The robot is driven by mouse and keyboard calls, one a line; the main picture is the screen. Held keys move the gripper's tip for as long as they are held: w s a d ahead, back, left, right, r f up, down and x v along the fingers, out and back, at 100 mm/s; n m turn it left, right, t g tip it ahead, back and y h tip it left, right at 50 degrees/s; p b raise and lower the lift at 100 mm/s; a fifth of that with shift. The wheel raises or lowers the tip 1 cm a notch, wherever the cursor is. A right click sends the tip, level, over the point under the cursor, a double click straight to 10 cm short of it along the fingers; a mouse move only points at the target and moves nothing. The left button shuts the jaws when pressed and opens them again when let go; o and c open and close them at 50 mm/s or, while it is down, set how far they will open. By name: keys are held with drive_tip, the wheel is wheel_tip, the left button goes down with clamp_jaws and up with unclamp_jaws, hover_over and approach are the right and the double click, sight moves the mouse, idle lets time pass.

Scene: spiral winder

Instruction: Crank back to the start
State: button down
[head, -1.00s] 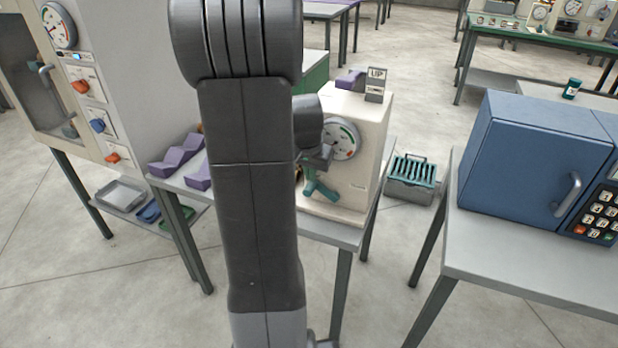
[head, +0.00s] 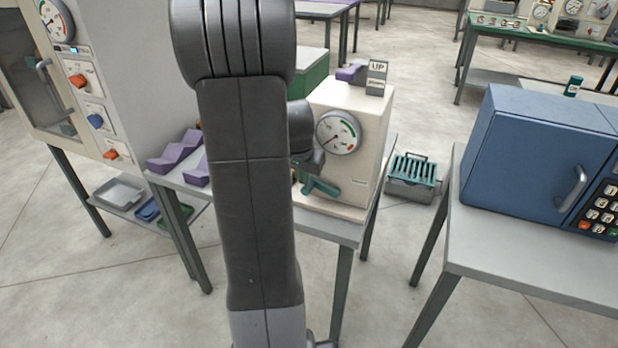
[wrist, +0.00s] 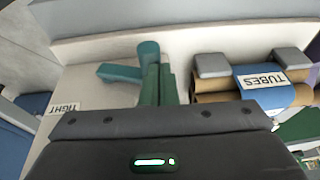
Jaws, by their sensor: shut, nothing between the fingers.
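The cream winder (head: 362,115) stands on a grey table, with a round dial (head: 338,132) on its front. Its teal crank (head: 322,188) shows low on the front, partly hidden by my arm. In the wrist view the crank (wrist: 118,73) has an arm pointing left and a rounded knob at its right end. My gripper (wrist: 159,70) is shut and empty, with its two green fingers together right by the knob. I cannot tell whether they touch it.
A "TIGHT" label (wrist: 64,107) and brown tubes (wrist: 208,97) by a blue "TUBES" label (wrist: 262,85) lie beside the crank. A blue cabinet (head: 540,150) stands right. Purple stepped blocks (head: 176,153) lie left.

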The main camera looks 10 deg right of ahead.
drive_tip(key=shift+r, duration=0.15)
drive_tip(key=shift+r+p, duration=0.25)
drive_tip(key=shift+p, duration=0.1)
wheel_tip(320, 180, up, 4)
drive_tip(key=p, duration=0.3)
drive_tip(key=shift+w, duration=0.1)
drive_tip(key=w+a+b+v, duration=0.1)
drive_tip(key=a+v, duration=0.1)
drive_tip(key=v, duration=0.7)
drive_tip(key=x, duration=0.3)
drive_tip(key=d+x, duration=0.1)
drive_tip(key=x, duration=0.2)
drive_tip(key=s+x, duration=0.1)
drive_tip(key=x, duration=0.2)
drive_tip(key=shift+s+d+f, duration=0.1)
drive_tip(key=shift+d+f, duration=0.1)
drive_tip(key=shift+d, duration=0.15)
wheel_tip(320, 180, down, 5)
drive_tip(key=b, duration=0.3)
drive_tip(key=shift+d+r, duration=0.1)
drive_tip(key=shift+d, duration=0.05)
drive_tip(key=shift+s+d+r+p, duration=0.1)
drive_tip(key=shift+d+r+p, duration=0.1)
drive_tip(key=shift+r+p, duration=0.45)
drive_tip(key=shift+s+d, duration=0.15)
drive_tip(key=shift+d, duration=0.05)
